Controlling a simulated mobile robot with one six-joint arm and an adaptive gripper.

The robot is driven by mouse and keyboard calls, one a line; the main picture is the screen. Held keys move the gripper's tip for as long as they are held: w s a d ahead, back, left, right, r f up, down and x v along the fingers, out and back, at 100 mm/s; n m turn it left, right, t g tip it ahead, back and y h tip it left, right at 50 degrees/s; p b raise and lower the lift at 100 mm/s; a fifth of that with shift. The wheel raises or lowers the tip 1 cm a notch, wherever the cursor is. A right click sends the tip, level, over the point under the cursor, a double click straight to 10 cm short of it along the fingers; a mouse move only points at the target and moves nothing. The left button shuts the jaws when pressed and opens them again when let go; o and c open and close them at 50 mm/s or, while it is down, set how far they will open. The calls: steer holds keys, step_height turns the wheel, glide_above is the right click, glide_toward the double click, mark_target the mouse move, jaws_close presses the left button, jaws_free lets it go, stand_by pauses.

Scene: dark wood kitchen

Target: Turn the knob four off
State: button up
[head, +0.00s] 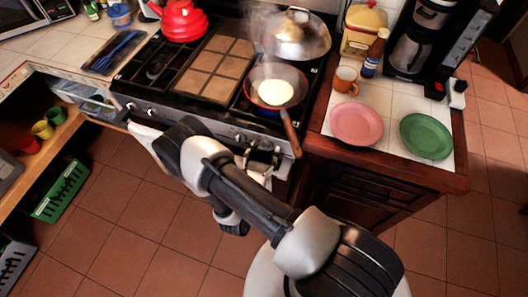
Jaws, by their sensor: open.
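The stove (165,105) stands against the wall with a row of knobs along its front panel. Two knobs (141,108) show at the left end. Another knob (240,137) shows right of centre. Knob four cannot be singled out, as my arm and gripper cover part of the row. My gripper (262,158) appears to be open in front of the right part of the panel, close to the knobs. Contact with a knob cannot be told. A pan (289,82) with pale food sits on the front right burner, its handle pointing over the front edge.
A steaming domed lid (296,38) and a red kettle (181,20) stand at the back of the stove. The right counter holds a pink plate (356,124), a green plate (426,136) and an orange mug (345,79). The pan's wooden handle (291,134) projects near my gripper.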

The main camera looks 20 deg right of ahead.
steer(key=shift+w+d, duration=0.1)
steer(key=shift+c, duration=0.2)
steer(key=c, duration=1)
steer(key=shift+m, duration=0.3)
steer(key=shift+w+a+r+m, duration=0.1)
steer(key=shift+m, duration=4.2)
steer(key=shift+a+r+m, duration=0.1)
steer(key=shift+m, duration=4.2)
